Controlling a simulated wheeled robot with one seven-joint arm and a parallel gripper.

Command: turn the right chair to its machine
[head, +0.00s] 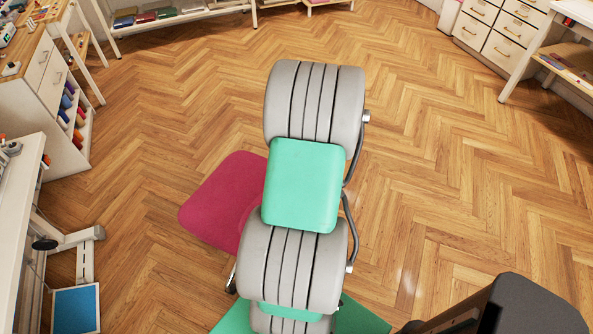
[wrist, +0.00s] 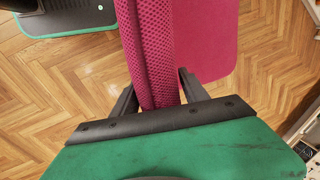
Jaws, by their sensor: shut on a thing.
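A magenta chair shows in the head view, its seat (head: 215,200) partly hidden behind my arm. In the wrist view its mesh backrest (wrist: 148,45) runs down between the fingers of my gripper (wrist: 158,92), and the flat seat (wrist: 208,40) is to its right. The two black fingers are shut on the backrest edge, one on each side. In the head view my gripper is hidden behind my arm. A white table (head: 18,195) with a blue pedal (head: 76,308) below stands at the left edge; I cannot make out a whole sewing machine on it.
A white cabinet with thread spools (head: 72,105) stands at the upper left. A shelf with folded cloth (head: 155,15) is at the back. White drawers (head: 505,25) and a table (head: 570,55) are at the upper right. The wooden floor (head: 450,170) is clear on the right.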

